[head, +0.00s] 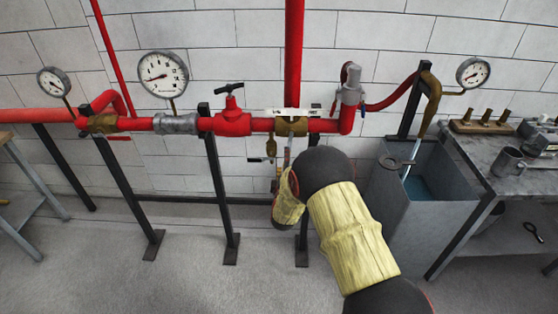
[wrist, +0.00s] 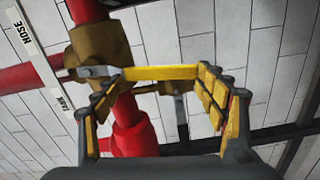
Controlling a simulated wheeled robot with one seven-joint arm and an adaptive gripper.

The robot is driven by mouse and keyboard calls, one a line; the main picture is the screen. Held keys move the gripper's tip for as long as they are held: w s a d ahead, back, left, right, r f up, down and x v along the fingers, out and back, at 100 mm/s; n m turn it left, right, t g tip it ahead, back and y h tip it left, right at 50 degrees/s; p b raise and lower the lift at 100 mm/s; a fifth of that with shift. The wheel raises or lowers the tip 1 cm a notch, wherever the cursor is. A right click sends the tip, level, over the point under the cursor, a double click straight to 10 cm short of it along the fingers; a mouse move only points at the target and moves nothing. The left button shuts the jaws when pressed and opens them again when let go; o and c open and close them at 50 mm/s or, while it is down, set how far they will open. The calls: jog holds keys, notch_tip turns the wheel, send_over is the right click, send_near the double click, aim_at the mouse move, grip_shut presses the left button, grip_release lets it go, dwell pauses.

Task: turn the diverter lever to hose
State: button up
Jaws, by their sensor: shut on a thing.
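The diverter valve is a brass body (head: 291,127) on the red pipe in the head view; it also shows at upper left in the wrist view (wrist: 98,45). Its lever has a grey root (wrist: 92,72) and a yellow grip (wrist: 165,73), which spans the space between my fingers in the wrist view. My gripper (wrist: 162,78) is shut on that grip. A white label plate (head: 290,112) sits by the valve; the wrist view reads HOSE (wrist: 21,34) and TANK (wrist: 65,103) on it. My own arm hides most of the gripper in the head view.
A red valve with a black T-handle (head: 232,118) stands left of the diverter. Gauges (head: 163,74) line the pipe. A grey tank (head: 420,185) and a workbench (head: 505,165) are at right. Black pipe supports (head: 218,185) stand near my arm. The floor in front is clear.

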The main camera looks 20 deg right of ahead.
jog(key=shift+d+r+n, duration=0.45)
jog(key=shift+d+n, duration=0.3)
jog(key=shift+n, duration=0.05)
jog(key=o, duration=1.2)
jog(key=shift+o, duration=1.4)
jog(key=shift+w+d+f, duration=0.1)
jog(key=shift+f, duration=0.15)
jog(key=shift+o, duration=1)
jog(key=shift+f, duration=0.2)
jog(key=shift+s+f, duration=0.1)
jog(key=shift+s, duration=0.15)
jog(key=v, duration=1.1)
jog(key=shift+s, duration=0.35)
